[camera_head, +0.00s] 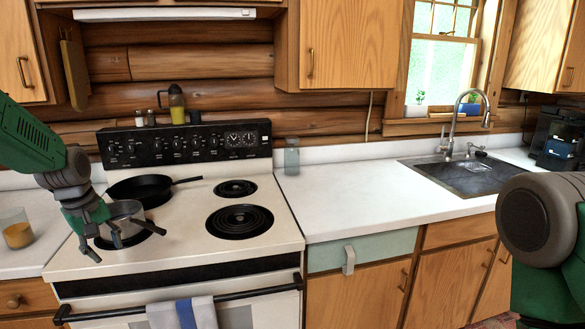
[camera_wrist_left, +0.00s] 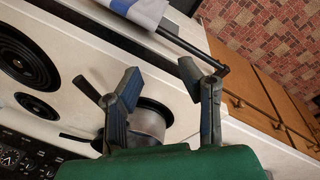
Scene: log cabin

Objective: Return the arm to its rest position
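My left gripper (camera_head: 102,248) is over the front left of the stove, beside a small metal saucepan (camera_head: 125,209). Its two fingers are spread apart, and the left wrist view shows the gap between the fingertips (camera_wrist_left: 158,75) with nothing held. The saucepan also shows in the left wrist view (camera_wrist_left: 149,125), partly hidden behind one finger. It sits at the front left burner. I cannot tell whether a finger touches it. My right arm enters at the right edge of the head view, with its gripper out of view.
A black skillet (camera_head: 138,187) sits on the rear left burner, close behind the saucepan. The right burners (camera_head: 240,221) are bare. A glass jar (camera_head: 17,230) stands on the left counter. A towel (camera_head: 182,313) hangs on the oven handle. The counter (camera_head: 350,195) before the sink is clear.

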